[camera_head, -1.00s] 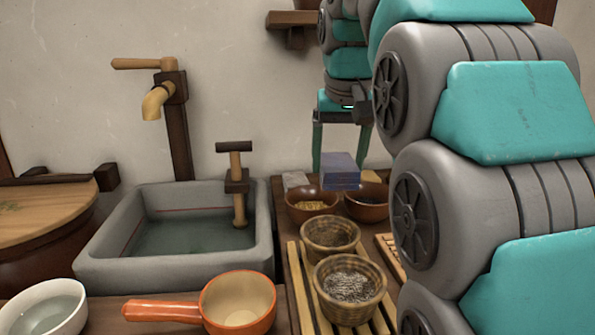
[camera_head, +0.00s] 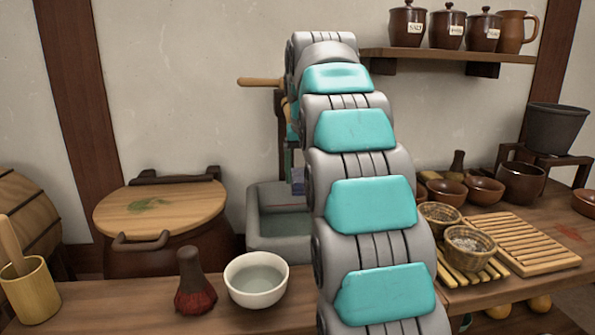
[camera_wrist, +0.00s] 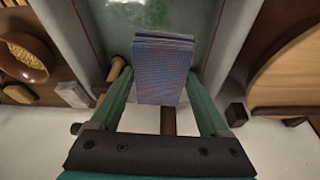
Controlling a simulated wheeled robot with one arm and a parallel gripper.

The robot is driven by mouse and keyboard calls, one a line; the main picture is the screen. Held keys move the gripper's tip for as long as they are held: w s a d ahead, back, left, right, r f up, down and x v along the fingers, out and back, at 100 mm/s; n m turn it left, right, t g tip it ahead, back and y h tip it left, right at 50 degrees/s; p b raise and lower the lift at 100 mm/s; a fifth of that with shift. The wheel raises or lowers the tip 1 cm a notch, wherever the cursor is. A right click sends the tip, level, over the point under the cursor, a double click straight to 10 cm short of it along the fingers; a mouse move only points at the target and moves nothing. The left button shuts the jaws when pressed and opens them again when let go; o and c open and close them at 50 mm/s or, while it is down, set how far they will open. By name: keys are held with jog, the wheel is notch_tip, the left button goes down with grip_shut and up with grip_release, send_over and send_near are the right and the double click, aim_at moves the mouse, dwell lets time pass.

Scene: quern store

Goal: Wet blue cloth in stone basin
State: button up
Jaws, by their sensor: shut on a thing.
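The folded blue cloth (camera_wrist: 162,68) is held between the two green fingers of my gripper (camera_wrist: 162,80) in the wrist view. The stone basin (camera_wrist: 232,45) with water (camera_wrist: 115,30) in it lies beneath and beyond the cloth. In the head view a sliver of the blue cloth (camera_head: 297,181) shows beside my arm, above the back part of the stone basin (camera_head: 262,243). My arm hides the basin's right part and most of my gripper. The cloth appears to be above the water, apart from it.
A wooden tap handle (camera_head: 260,82) stands behind my arm. A lidded barrel (camera_head: 160,215) is left of the basin. A white bowl of water (camera_head: 256,279) and a brush (camera_head: 194,282) are in front. Baskets (camera_head: 470,242) and a slatted rack (camera_head: 522,243) lie to the right.

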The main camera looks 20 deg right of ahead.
aim_at(305, 193)
jog(key=shift+s+f+b, duration=0.1)
jog(key=shift+f+b, duration=1.25)
jog(key=shift+f, duration=1.25)
jog(key=shift+d+f+b, duration=0.1)
jog(key=shift+f+b, duration=1.7)
jog(key=shift+f, duration=2.65)
jog(key=shift+r+p, duration=3.15)
jog(key=shift+r, duration=3.05)
jog(key=shift+r, duration=2)
